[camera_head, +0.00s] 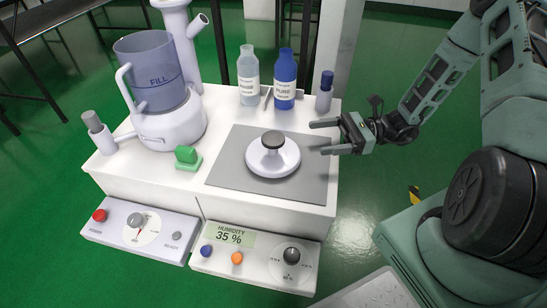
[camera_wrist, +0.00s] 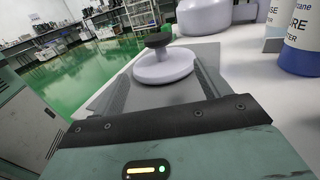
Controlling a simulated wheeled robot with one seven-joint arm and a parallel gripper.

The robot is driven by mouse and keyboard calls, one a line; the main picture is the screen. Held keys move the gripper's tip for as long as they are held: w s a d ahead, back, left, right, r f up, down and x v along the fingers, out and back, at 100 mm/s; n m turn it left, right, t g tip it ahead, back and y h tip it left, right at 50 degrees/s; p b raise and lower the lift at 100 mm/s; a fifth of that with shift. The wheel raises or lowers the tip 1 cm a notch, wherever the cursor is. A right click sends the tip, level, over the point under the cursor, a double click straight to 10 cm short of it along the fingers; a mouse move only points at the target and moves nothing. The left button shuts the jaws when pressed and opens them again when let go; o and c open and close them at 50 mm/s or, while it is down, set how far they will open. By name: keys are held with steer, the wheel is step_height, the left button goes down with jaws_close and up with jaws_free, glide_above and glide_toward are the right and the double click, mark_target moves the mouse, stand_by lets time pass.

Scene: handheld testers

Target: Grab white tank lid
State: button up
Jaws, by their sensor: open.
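The white tank lid (camera_head: 270,160) is a round white disc with a dark grey knob (camera_head: 272,139) on top. It lies flat on a grey mat (camera_head: 225,170) on the white bench. My gripper (camera_head: 318,138) is open and empty, just right of the lid, its two fingers pointing left toward it. In the wrist view the lid (camera_wrist: 163,66) shows ahead, framed between the fingers (camera_wrist: 162,85), with its knob upright. It looks apart from the fingers, though the exact gap is hard to tell.
A white machine with a clear FILL tank (camera_head: 152,75) stands at the back left. A clear bottle (camera_head: 248,75), a blue bottle (camera_head: 285,78) and a small capped cylinder (camera_head: 324,92) stand behind the mat. A green block (camera_head: 187,157) sits left of it. Control panels (camera_head: 255,255) line the front.

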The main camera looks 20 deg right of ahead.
mark_target(280, 142)
steer(key=b+x, duration=0.1)
steer(key=x, duration=0.5)
steer(key=shift+a+b, duration=0.15)
steer(key=shift+b, duration=0.15)
steer(key=b+x, duration=0.2)
steer(key=x, duration=0.2)
steer(key=shift+s+a+f, duration=0.1)
steer(key=shift+a, duration=0.55)
steer(key=c, duration=1.1)
